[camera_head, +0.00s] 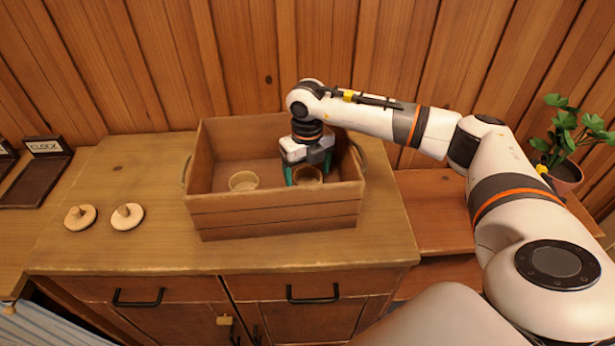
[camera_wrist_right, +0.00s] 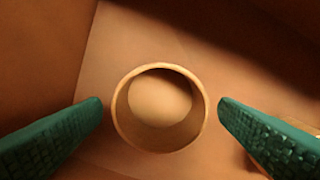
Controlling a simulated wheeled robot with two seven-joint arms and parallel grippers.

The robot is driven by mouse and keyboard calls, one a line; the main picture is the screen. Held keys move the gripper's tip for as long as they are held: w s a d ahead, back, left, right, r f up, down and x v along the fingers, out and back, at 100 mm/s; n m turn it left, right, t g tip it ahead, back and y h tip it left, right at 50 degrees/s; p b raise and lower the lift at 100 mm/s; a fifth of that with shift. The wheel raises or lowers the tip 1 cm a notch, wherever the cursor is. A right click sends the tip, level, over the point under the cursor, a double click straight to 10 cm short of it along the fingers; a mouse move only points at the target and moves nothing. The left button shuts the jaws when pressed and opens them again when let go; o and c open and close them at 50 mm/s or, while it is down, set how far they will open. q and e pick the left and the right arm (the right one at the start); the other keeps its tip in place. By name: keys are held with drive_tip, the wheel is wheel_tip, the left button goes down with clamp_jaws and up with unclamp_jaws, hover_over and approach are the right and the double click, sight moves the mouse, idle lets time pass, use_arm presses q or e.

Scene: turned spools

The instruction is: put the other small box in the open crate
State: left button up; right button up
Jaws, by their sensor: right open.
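The open crate (camera_head: 275,212) is a brown wooden box on the counter. Two small round boxes, pale wood and without lids, stand inside it: the left box (camera_head: 243,181) and the right box (camera_head: 308,175). My right gripper (camera_head: 308,170) reaches down into the crate with its green fingers on either side of the right box. In the right wrist view that box (camera_wrist_right: 160,108) stands upright and empty between the open fingers, with a gap on both sides. My left gripper is in neither view.
Two pale round lids with knobs, one (camera_head: 80,217) left of the other (camera_head: 127,216), lie on the counter left of the crate. A dark tray (camera_head: 35,180) labelled CLOCK is farther left. A potted plant (camera_head: 565,172) stands at right. The counter's front strip is clear.

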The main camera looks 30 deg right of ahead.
wheel_tip(320, 180, up, 10)
drive_tip(key=b, duration=0.1)
